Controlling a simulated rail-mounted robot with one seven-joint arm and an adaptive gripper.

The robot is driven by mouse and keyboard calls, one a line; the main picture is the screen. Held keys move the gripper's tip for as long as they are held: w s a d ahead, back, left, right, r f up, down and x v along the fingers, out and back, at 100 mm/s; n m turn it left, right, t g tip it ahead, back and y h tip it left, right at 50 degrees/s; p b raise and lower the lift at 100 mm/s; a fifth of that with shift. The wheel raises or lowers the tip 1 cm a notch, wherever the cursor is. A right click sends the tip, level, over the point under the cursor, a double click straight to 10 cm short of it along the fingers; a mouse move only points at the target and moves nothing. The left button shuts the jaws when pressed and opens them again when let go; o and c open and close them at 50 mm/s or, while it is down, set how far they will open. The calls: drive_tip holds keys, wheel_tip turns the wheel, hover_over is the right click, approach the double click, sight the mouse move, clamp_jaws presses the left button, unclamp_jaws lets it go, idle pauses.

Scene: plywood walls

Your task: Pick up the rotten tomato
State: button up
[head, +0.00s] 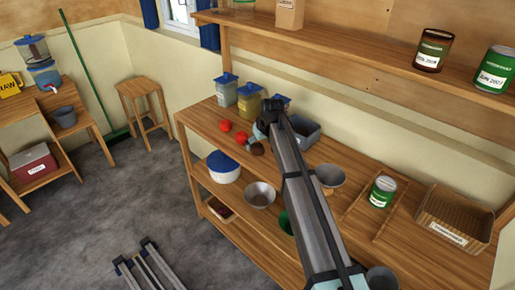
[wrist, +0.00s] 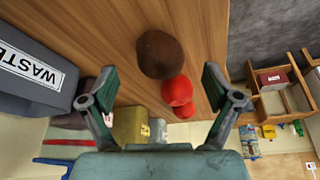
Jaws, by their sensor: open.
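The rotten tomato, dark brown and round, lies on the wooden shelf top (wrist: 75,25). It shows in the wrist view (wrist: 160,54) and in the head view (head: 257,149). Two red tomatoes, (wrist: 177,90) and (wrist: 187,109), lie beside it in the wrist view; they also show in the head view, (head: 241,137) and (head: 225,126). My gripper (wrist: 160,82) is open and empty. In the wrist view the brown tomato appears centred beyond its spread fingers, not visibly touched. In the head view my arm partly hides the gripper.
A grey bin marked WASTE (wrist: 30,80) stands beside the gripper; it also shows in the head view (head: 306,132). Lidded jars (head: 250,102) stand behind the tomatoes. A metal bowl (head: 330,176), a green can (head: 382,191) and a basket (head: 453,215) are farther right.

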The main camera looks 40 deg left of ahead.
sight(258, 146)
drive_tip(key=shift+p+x, duration=0.6)
drive_tip(key=shift+x, duration=1.25)
drive_tip(key=c, duration=0.9)
drive_tip(key=shift+c, duration=0.2)
drive_tip(key=shift+r, duration=0.15)
